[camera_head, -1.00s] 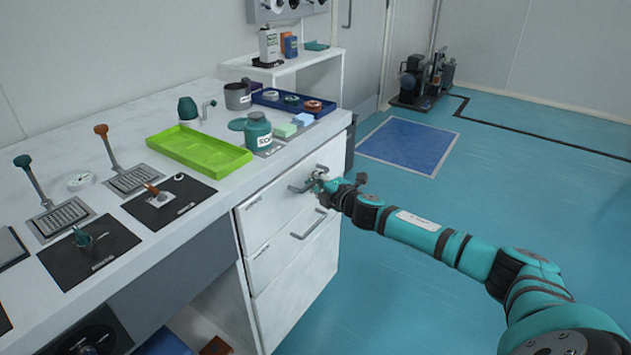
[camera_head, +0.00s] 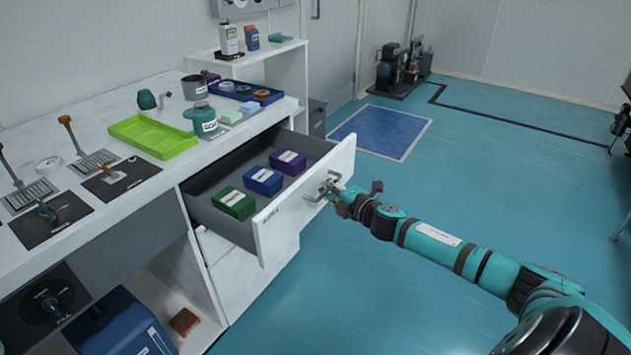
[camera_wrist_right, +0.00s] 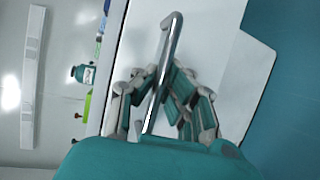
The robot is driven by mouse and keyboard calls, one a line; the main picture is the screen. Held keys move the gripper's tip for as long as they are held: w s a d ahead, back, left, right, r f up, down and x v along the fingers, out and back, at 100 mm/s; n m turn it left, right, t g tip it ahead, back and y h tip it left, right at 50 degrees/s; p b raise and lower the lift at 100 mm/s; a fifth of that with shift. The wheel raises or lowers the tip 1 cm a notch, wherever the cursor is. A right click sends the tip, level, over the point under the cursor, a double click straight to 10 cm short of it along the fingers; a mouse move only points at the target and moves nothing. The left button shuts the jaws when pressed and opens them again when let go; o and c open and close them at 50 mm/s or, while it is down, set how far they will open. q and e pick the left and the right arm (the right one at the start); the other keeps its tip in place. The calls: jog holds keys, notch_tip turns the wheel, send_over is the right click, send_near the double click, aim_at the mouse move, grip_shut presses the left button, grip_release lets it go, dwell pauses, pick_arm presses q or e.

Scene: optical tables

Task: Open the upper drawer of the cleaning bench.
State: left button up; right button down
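The upper drawer (camera_head: 280,228) of the white cleaning bench (camera_head: 92,112) stands well out from the bench. Inside it lie a green box (camera_head: 235,203), a blue box (camera_head: 263,180) and a purple box (camera_head: 288,162). My right gripper (camera_head: 331,186) is at the drawer front. In the right wrist view its fingers (camera_wrist_right: 163,82) close on both sides of the metal drawer handle (camera_wrist_right: 167,45), which runs between them. The gripper hides part of the handle in the head view. My left gripper is in neither view.
A lower drawer (camera_head: 258,270) is under the open one. A lime-green tray (camera_head: 153,137), a teal bottle (camera_head: 205,122) and a blue tray (camera_head: 240,92) stand on the bench top. The floor (camera_head: 480,180) right of the bench is clear around my arm.

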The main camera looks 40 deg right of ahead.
jog(key=s+d, duration=0.2)
jog(key=s, duration=0.3)
jog(key=shift+s+d, duration=0.2)
jog(key=shift+s, duration=0.15)
jog(key=shift+r, duration=0.1)
jog(key=c, duration=1.4)
grip_release()
jog(key=s, duration=0.4)
jog(key=s+r, duration=0.1)
jog(key=s, duration=0.3)
jog(key=s+r, duration=0.1)
jog(key=s, duration=0.3)
jog(key=shift+w, duration=0.1)
